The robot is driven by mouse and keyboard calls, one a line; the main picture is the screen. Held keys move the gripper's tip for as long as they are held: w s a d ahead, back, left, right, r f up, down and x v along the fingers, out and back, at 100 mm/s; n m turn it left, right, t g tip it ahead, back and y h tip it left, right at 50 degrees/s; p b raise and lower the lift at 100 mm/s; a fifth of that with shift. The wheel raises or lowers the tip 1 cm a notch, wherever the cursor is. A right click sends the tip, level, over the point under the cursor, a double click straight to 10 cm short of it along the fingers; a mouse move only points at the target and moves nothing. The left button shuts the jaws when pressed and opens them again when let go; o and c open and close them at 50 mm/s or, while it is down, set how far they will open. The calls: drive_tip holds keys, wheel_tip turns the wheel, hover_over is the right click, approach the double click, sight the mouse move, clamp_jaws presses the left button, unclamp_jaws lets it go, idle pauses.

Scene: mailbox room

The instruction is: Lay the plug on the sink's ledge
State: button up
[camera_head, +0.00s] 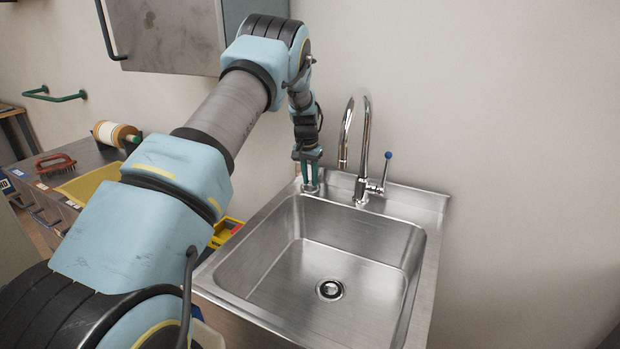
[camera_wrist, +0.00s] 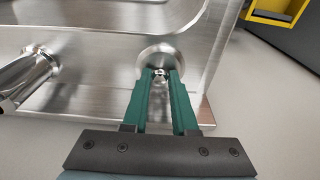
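The plug is a round metal disc with a small knob, at the back left corner of the sink's ledge in the wrist view (camera_wrist: 158,57). My gripper (camera_wrist: 160,76) points down with its two green fingers on either side of the knob, and they look shut on it. In the head view my gripper (camera_head: 311,187) is over the ledge, left of the tap, and mostly hides the plug. The disc looks at or very near the ledge surface; exact contact is hard to tell. The steel sink (camera_head: 405,205) has an empty basin with a drain (camera_head: 330,289).
A chrome tap (camera_head: 364,140) with a blue-tipped lever (camera_head: 387,156) stands right of my gripper. A grey wall cabinet (camera_head: 165,35) hangs at upper left. A bench at left holds a red brush (camera_head: 55,163), a spool (camera_head: 115,133) and a yellow tray (camera_head: 90,184).

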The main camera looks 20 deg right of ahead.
sight(308, 189)
drive_tip(key=o, duration=0.4)
drive_tip(key=shift+r, duration=0.1)
wheel_tip(308, 189, up, 12)
drive_tip(key=s+a+b, duration=0.1)
drive_tip(key=b, duration=0.2)
drive_tip(key=shift+s, duration=0.15)
drive_tip(key=shift+a, duration=0.1)
